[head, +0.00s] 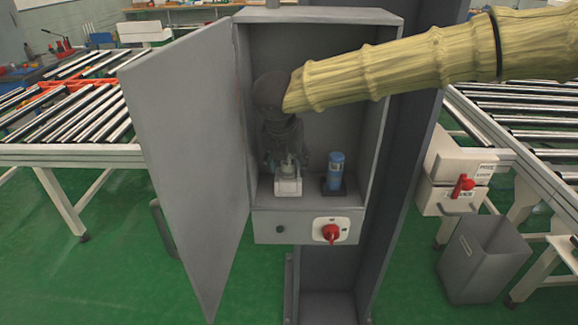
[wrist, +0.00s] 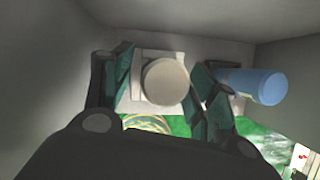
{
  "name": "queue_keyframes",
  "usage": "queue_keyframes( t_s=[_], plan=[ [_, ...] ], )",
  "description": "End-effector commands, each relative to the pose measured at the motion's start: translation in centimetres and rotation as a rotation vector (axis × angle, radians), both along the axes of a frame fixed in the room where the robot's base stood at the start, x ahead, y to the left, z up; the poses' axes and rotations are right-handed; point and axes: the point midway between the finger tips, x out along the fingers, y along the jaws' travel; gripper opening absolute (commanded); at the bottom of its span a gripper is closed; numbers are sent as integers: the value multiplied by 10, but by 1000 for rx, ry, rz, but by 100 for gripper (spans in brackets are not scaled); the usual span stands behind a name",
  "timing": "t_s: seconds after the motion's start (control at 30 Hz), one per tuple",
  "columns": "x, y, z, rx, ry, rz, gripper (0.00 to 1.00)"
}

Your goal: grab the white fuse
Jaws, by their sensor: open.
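The white fuse is a pale round cylinder (wrist: 166,82) standing on a light square base (wrist: 140,92) in the wrist view. In the head view the light base (head: 288,184) sits on the cabinet shelf, and the fuse itself is largely hidden by my gripper. My gripper (head: 287,160) is inside the open cabinet, pointing down, directly above that base. In the wrist view my gripper (wrist: 160,95) has its fingers apart, one on each side of the fuse. I cannot tell whether either finger touches it.
A blue fuse (head: 336,172) stands in a dark holder just right of the white one, close to my right finger. The cabinet's grey door (head: 190,150) hangs open at left. A red rotary switch (head: 330,232) is on the front panel below. The cabinet walls enclose my gripper.

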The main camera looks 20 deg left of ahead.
Motion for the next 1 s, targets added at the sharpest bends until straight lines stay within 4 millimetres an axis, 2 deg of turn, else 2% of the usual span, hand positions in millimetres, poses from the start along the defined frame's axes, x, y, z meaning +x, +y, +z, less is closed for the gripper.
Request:
queue_keyframes(
  t_s=[0.1, 0.13, 0.4, 0.77, 1.0],
  plan=[
    [0, 0, 0, 0, 0, 0, 58],
    [0, 0, 0, 0, 0, 0, 55],
    [0, 0, 0, 0, 0, 0, 6],
    [0, 0, 5, 0, -1, -1, 6],
    [1, 0, 32, 3, -3, -1, 6]
  ],
)
